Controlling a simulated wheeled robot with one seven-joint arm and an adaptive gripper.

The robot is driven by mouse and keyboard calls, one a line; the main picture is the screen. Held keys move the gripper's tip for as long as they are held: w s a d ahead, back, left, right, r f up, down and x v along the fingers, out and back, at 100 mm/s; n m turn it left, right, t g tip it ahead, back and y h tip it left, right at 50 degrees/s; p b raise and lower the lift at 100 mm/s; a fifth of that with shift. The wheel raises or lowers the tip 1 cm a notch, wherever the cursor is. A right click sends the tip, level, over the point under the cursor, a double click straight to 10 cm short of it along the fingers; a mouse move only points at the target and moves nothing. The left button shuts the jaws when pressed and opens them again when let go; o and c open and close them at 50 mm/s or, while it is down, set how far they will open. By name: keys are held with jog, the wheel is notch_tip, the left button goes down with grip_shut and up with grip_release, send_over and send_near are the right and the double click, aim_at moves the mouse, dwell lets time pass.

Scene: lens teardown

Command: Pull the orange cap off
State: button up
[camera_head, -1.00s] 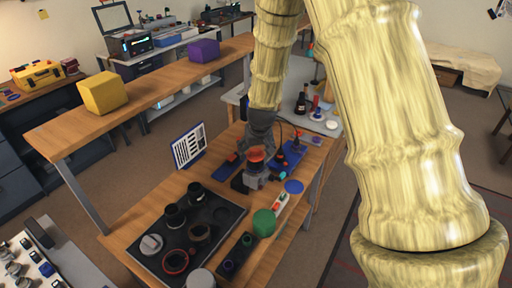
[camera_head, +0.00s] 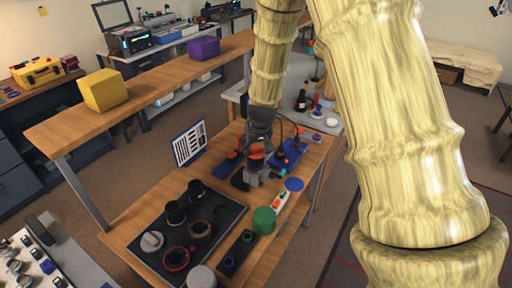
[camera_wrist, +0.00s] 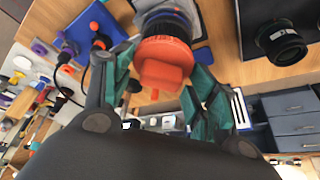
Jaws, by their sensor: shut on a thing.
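The orange cap (camera_wrist: 165,62) sits between the two green-padded fingers of my gripper (camera_wrist: 163,70) in the wrist view. My gripper is shut on it. A black ribbed lens barrel (camera_wrist: 168,20) shows right behind the cap; I cannot tell whether the two still touch. In the head view the orange cap (camera_head: 256,151) is below my gripper (camera_head: 260,140), over a grey holder (camera_head: 254,177) on the wooden bench. My gripper and arm hide part of the cap and the lens there.
A black tray (camera_head: 150,262) with several lens parts lies in front. A blue mat (camera_head: 292,152) with tools and a white chart panel (camera_head: 188,144) flank the holder.

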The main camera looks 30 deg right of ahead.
aim_at(256, 146)
jog(key=shift+r+p, duration=0.75)
jog(key=shift+r, duration=0.15)
dwell(1.0)
jog(key=shift+r+p, duration=1.6)
jog(key=shift+r, duration=0.55)
